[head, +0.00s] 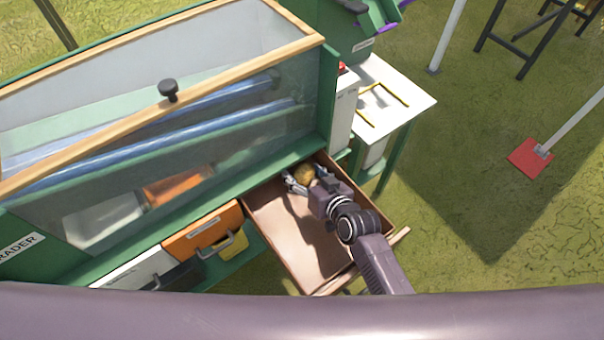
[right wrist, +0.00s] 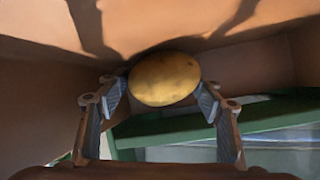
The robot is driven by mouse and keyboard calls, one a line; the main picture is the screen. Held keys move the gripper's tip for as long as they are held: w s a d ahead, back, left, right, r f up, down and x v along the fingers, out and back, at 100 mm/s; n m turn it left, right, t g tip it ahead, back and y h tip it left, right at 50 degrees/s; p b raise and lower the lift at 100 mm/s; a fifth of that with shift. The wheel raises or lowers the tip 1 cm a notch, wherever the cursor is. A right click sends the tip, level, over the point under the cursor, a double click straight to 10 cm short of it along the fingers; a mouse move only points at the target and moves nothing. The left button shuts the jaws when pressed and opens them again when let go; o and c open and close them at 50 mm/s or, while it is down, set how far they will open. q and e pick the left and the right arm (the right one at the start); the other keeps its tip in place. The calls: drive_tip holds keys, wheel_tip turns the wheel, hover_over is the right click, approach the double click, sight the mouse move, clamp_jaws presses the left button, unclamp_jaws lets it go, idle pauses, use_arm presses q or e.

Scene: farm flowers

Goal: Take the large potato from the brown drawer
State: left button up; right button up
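The large potato (head: 304,174) is a yellow-brown oval at the far end of the pulled-out brown drawer (head: 283,229). My right gripper (head: 307,183) reaches down into the drawer with its fingers spread around the potato. In the right wrist view the potato (right wrist: 165,79) sits centred between and partly beyond the two fingertips (right wrist: 164,92). The fingertips are very close to its sides; whether they touch it is unclear. My left gripper is not in view.
The green grader (head: 25,245) with a glass-fronted box stands at left. Beside the brown drawer are an orange drawer (head: 190,236) and a white drawer (head: 128,272). A white side table (head: 405,95) stands behind. Grass lies open at right, with a red-footed post (head: 530,158).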

drive_tip(key=shift+s+f, duration=0.1)
drive_tip(key=c, duration=1.1)
